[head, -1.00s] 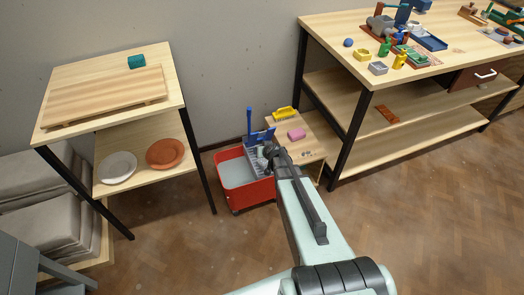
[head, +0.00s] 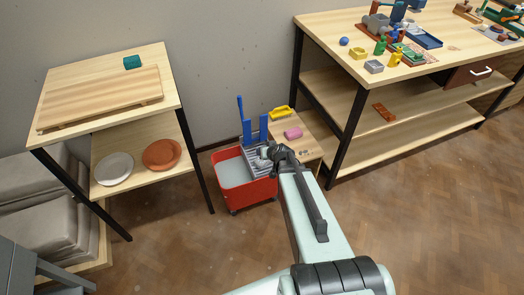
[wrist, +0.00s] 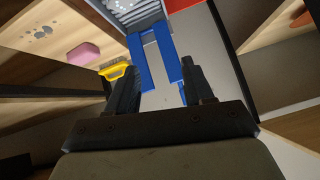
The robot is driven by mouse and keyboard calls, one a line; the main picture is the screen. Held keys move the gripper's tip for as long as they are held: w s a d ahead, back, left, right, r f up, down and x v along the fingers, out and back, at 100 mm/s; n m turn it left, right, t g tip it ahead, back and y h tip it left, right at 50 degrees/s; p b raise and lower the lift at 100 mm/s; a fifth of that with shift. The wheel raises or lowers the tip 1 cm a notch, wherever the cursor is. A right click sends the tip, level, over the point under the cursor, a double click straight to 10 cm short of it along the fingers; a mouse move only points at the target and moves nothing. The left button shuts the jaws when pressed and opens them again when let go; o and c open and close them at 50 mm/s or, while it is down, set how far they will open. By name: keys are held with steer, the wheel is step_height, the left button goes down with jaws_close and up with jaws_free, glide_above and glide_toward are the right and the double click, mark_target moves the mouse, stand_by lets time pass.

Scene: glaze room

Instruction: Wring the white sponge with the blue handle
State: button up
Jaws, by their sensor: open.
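The red bucket (head: 259,193) stands on the floor with pale water in it. A grey slatted wringer (head: 256,163) sits at its right side and also shows in the wrist view (wrist: 148,18). The blue handle (head: 240,108) stands upright at the wringer's back, beside two upright blue arms (head: 263,128). In the wrist view the blue frame (wrist: 143,62) appears between my fingers. A pale speckled patch (wrist: 124,5) in the wringer may be the white sponge; it is mostly cut off. My gripper (wrist: 163,80) is open and empty, just over the wringer's right side (head: 268,152).
A low wooden stand (head: 308,148) right of the bucket holds a pink block (head: 293,133) and a yellow item (head: 282,112). A shelf table (head: 75,75) stands left, a workbench (head: 440,65) right. Floor in front is clear.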

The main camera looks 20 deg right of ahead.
steer(key=v, duration=0.4)
